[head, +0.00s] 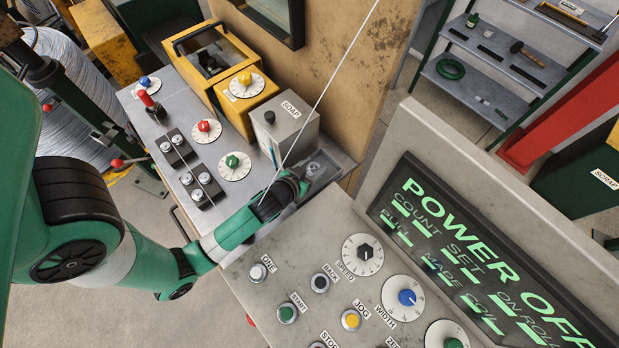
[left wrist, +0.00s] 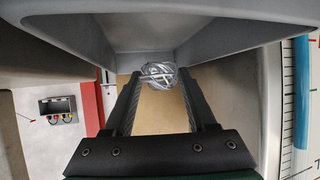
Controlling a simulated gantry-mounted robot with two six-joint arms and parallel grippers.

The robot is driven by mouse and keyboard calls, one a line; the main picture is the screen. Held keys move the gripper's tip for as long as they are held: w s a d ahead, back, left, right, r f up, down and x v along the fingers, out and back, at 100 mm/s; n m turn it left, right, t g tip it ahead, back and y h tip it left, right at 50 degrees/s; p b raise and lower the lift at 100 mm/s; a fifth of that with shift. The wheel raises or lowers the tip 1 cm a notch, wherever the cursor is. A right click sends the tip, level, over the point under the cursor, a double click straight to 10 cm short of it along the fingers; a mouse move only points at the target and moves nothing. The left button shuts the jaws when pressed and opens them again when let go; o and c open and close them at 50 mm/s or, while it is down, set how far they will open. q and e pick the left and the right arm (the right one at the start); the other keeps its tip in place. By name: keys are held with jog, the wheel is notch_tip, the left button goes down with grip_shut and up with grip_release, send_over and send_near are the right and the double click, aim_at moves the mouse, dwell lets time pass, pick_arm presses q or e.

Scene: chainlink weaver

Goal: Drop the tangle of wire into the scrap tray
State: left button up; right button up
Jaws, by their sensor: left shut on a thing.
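My left gripper (head: 300,180) is at the far right end of the metal bench, beside the grey box and behind the labelled control panel. In the left wrist view its two dark fingers (left wrist: 160,80) are shut on a tangle of wire (left wrist: 159,72), a small silvery bundle at the fingertips. Grey walls (left wrist: 135,30) rise close beyond it. In the head view the tangle is hard to make out. My right gripper is not in view.
The control panel (head: 235,272) with knobs and a lit display (head: 480,255) fills the lower right. The grey box (head: 291,135) and yellow housings (head: 250,104) stand on the bench (head: 185,75). A thin pale wire (head: 330,82) runs down across the gripper. Shelves (head: 490,70) stand behind.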

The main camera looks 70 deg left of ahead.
pick_arm(q)
jog(key=o, duration=1.4)
jog(key=shift+o, duration=0.2)
jog(key=p+v, duration=0.1)
jog(key=v, duration=1)
jog(key=shift+s+d+r, duration=0.15)
jog(key=shift+s+d, duration=0.05)
